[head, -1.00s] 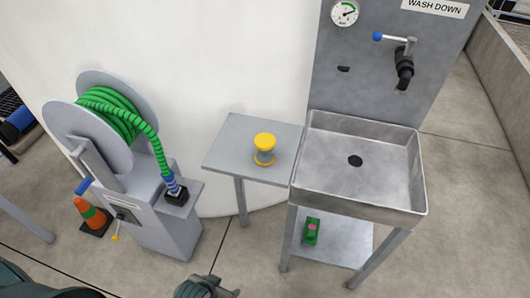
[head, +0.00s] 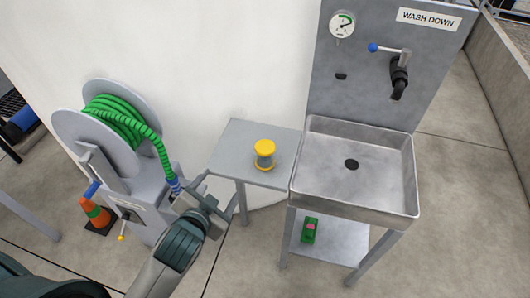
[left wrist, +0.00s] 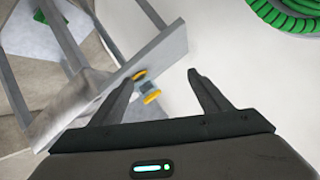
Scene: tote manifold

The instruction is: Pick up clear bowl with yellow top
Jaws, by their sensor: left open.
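The clear bowl with yellow top (head: 265,154) stands upright on a small grey side table (head: 232,139). Its yellow top and clear, greyish body show in the head view. In the left wrist view it is small (left wrist: 149,88), seen between my open fingers and beyond them, with yellow at both ends. My left gripper (head: 219,196) is open and empty, to the left of and below the bowl in the head view, by the table's front-left corner and apart from the bowl. My right gripper is not in view.
A steel sink (head: 352,180) adjoins the table on the right, with a green item (head: 309,230) on its lower shelf. A hose reel with green hose (head: 118,125) stands left, and an orange cone (head: 95,214) beside it. A white curved wall (head: 230,60) rises behind.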

